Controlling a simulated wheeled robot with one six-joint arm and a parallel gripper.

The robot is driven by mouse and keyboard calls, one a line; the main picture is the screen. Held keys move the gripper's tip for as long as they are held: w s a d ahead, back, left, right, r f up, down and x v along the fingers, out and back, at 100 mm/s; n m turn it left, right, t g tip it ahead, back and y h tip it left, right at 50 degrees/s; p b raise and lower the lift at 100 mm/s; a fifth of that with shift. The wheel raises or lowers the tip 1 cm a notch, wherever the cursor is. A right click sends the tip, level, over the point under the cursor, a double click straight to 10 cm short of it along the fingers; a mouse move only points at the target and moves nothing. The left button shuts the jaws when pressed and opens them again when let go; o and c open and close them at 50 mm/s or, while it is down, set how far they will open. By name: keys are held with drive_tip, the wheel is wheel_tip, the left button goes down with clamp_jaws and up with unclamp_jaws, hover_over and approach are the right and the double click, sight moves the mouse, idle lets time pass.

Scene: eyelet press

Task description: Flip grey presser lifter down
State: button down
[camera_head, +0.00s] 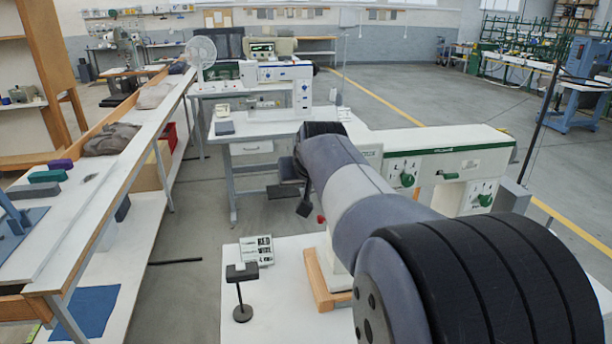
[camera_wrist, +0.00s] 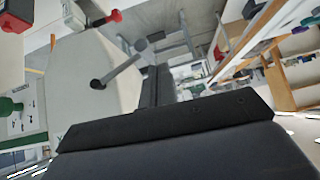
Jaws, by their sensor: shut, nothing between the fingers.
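The grey presser lifter (camera_wrist: 119,66) shows in the wrist view as a thin rod with a round dark end on the pale machine face and a small knob at its other end. The rod slants up and right in that picture. My gripper (camera_wrist: 160,88) is shut and empty, its dark fingers just right of and below the lifter, with a visible gap in the picture. In the head view my gripper (camera_head: 304,207) is left of the white sewing machine (camera_head: 450,145), and my arm hides the lifter there.
A red knob (camera_wrist: 113,16) sits near the lifter. A black stand (camera_head: 240,290) and a small lettered box (camera_head: 257,249) are on the white table (camera_head: 283,298). A long bench (camera_head: 110,175) runs along the left. The floor between bench and table is mostly clear.

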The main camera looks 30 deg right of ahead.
drive_tip(key=w+a+r+v, duration=0.1)
drive_tip(key=v, duration=1)
drive_tip(key=shift+a+r, duration=0.35)
drive_tip(key=shift+w+f, duration=0.1)
drive_tip(key=shift+w, duration=0.05)
drive_tip(key=shift+m+y, duration=0.5)
drive_tip(key=shift+y, duration=0.4)
drive_tip(key=w+d+f, duration=0.1)
drive_tip(key=f, duration=0.1)
drive_tip(key=w+d+f, duration=0.3)
drive_tip(key=w+f, duration=0.1)
drive_tip(key=f, duration=0.1)
drive_tip(key=shift+w+d, duration=0.2)
drive_tip(key=shift+d, duration=0.15)
drive_tip(key=shift+d+r+m+t+y, duration=0.2)
drive_tip(key=shift+d+t+y, duration=0.15)
drive_tip(key=shift+d+y, duration=0.1)
drive_tip(key=shift+d+r+m+t+y, duration=0.25)
drive_tip(key=shift+d+t+y, duration=0.1)
drive_tip(key=shift+d+y, duration=0.1)
